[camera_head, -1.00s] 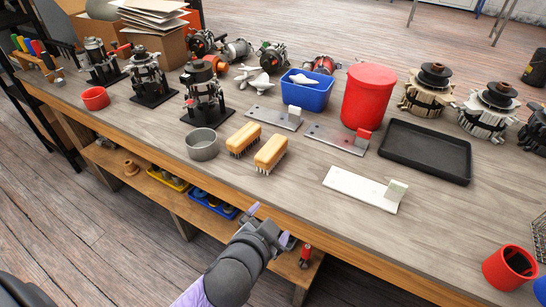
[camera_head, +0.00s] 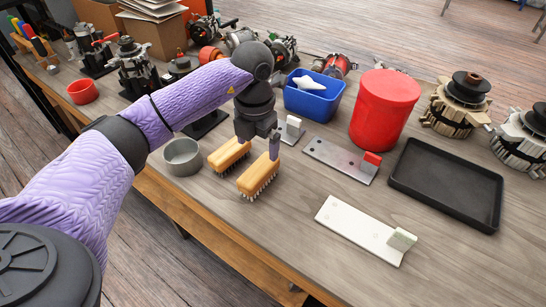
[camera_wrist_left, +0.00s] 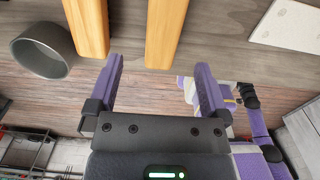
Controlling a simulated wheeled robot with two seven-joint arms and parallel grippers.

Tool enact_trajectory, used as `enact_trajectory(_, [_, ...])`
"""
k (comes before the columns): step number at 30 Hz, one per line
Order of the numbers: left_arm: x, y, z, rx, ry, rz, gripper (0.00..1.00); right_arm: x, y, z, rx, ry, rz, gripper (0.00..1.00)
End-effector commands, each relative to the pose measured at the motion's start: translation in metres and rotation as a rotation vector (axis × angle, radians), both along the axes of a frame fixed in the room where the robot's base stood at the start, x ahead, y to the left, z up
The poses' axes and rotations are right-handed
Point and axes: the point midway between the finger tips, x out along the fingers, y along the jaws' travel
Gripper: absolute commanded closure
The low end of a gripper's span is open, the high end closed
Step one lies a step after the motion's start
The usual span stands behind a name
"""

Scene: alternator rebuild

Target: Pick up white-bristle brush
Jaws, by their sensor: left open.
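Two brushes with tan wooden backs lie bristles down, side by side on the workbench: a left brush (camera_head: 229,153) and a right brush (camera_head: 257,176). They also show in the left wrist view as the left brush (camera_wrist_left: 86,25) and the right brush (camera_wrist_left: 166,30). My left gripper (camera_head: 258,147) is open and empty, pointing down close above the brushes. In the left wrist view its fingertips (camera_wrist_left: 159,66) are spread, with the right brush ahead between their lines. My right gripper is not visible.
A grey metal bowl (camera_head: 182,156) stands left of the brushes. Behind are a blue bin (camera_head: 312,102) and a red canister (camera_head: 384,108). A white plate with an upright block (camera_head: 358,228) and a black tray (camera_head: 446,185) lie to the right. Bare bench lies between brushes and plate.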

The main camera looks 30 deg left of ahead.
Motion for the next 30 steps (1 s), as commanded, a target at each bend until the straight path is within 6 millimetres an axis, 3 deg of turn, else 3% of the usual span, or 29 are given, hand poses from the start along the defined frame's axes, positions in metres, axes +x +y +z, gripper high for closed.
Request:
enact_trajectory(7, [-0.001, 0.0, -0.049, 0.0, 0.007, 0.0, 0.0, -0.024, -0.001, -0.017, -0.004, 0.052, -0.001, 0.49])
enact_trajectory(15, [0.0, -0.004, -0.097, -0.001, 0.007, -0.002, 0.0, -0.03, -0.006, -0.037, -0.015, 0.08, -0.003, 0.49])
enact_trajectory(21, [0.0, -0.004, -0.097, -0.003, 0.002, -0.002, 0.0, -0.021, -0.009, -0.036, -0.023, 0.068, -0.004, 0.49])
enact_trajectory(23, [0.0, -0.004, -0.097, -0.003, 0.002, -0.002, 0.08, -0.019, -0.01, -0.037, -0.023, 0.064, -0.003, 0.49])
enact_trajectory(30, [0.0, -0.004, -0.097, -0.003, 0.002, -0.003, 0.59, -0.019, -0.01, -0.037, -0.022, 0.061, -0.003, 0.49])
